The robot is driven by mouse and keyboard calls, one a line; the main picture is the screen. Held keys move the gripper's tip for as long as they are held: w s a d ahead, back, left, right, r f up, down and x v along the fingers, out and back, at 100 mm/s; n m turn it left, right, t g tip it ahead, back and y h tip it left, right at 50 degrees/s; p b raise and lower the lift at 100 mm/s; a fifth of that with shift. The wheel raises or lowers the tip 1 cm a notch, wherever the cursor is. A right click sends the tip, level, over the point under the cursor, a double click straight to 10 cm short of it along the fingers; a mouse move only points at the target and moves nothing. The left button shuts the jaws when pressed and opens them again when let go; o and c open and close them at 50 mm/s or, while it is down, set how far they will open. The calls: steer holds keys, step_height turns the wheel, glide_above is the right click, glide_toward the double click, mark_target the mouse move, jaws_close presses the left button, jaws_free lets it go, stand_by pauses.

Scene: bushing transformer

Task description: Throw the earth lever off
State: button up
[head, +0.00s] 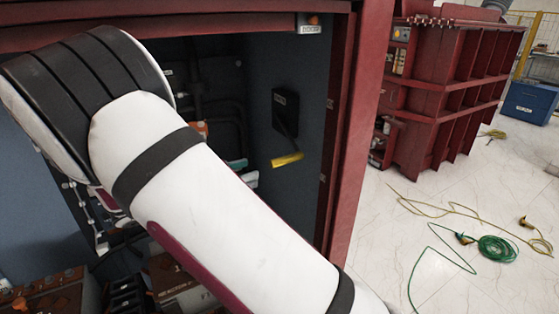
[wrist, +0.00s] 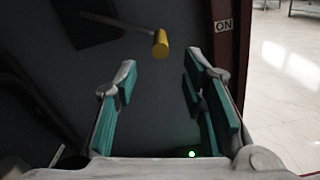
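The earth lever has a yellow grip (head: 287,160) on a dark rod, hanging down from a black box (head: 285,113) on the cabinet's inner side wall. In the wrist view the yellow grip (wrist: 160,43) is beyond and slightly above the fingertips, roughly centred between them. My gripper (wrist: 158,73) is open, with teal pads on both fingers and nothing between them. In the head view only small teal and white fingertip parts (head: 244,171) show past my arm, left of the grip and apart from it. My arm hides the rest of the gripper.
A red cabinet frame (head: 352,130) borders the opening on the right. Dark pipes and fittings lie deeper inside. Outside, a red tank (head: 455,85) and a green cable coil (head: 497,248) are on the pale floor.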

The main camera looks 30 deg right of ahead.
steer(key=p, duration=0.2)
glide_toward(298, 157)
steer(key=d, duration=0.3)
steer(key=w+d, duration=0.1)
steer(key=d, duration=0.1)
steer(key=shift+f, duration=0.3)
jaws_close()
